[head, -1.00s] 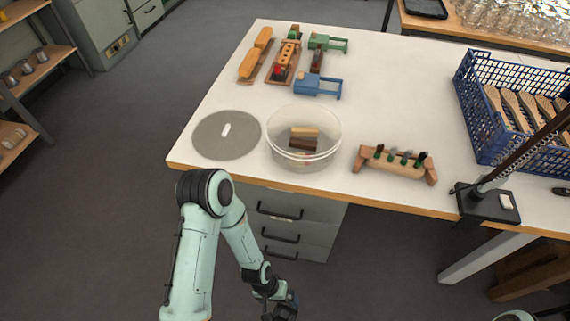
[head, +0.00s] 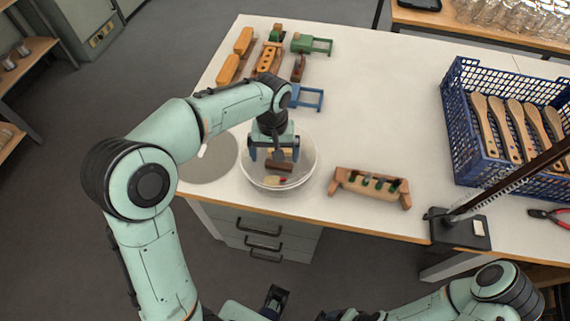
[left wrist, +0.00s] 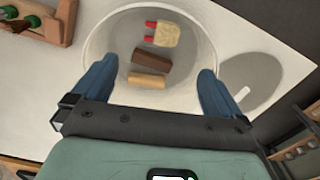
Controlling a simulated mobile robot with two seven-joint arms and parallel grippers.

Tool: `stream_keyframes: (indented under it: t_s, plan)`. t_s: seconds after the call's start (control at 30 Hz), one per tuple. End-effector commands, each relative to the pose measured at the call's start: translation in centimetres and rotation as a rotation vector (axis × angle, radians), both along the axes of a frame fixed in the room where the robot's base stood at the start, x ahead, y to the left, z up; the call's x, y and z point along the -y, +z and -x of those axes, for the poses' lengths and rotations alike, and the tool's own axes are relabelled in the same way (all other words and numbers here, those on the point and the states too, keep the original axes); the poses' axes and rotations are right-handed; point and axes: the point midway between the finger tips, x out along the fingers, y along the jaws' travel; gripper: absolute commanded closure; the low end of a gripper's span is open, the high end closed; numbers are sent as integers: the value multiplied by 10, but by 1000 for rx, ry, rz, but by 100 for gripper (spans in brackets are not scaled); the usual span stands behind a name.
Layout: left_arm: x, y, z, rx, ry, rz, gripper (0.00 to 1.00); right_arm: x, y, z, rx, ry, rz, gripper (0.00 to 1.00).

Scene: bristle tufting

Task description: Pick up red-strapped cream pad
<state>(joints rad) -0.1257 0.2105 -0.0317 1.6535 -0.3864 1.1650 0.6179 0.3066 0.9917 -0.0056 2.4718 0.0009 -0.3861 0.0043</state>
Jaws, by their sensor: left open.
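The cream pad with red straps (left wrist: 166,35) lies in a clear round tub (left wrist: 100,43), near the tub's far wall in the left wrist view. In the head view the pad (head: 273,182) lies at the tub's front, low inside the clear wall (head: 311,172). My left gripper (head: 274,153) is open and points down over the tub. Its blue fingers (left wrist: 154,85) are spread in the left wrist view, with nothing between them touched. My right arm (head: 440,305) is low at the bottom right; its gripper is not clearly seen.
A dark brown block (left wrist: 151,62) and a tan block (left wrist: 147,81) share the tub, between the fingers and the pad. A grey disc (head: 212,165) lies left of the tub. A wooden rack (head: 371,187) stands to its right, a blue crate (head: 452,105) farther right. Toys fill the back left.

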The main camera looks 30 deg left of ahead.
Motion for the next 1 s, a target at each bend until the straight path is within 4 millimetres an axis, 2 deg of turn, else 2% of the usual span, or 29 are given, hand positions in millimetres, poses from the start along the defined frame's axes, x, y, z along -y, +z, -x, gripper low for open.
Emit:
stream_keyframes:
  t_s: [0.13,0.4,0.67,1.0]
  plan:
    - [0,-14,1,-5,1,-2,0,0,-2,2,-5,-1,0,22]
    - [-1,-66,1,-5,1,-2,0,0,-9,5,-7,-1,0,22]
    - [0,-86,1,-4,0,-1,0,0,-10,5,-7,0,0,22]
    - [1,-131,0,-3,0,0,0,0,-11,5,-7,0,0,22]
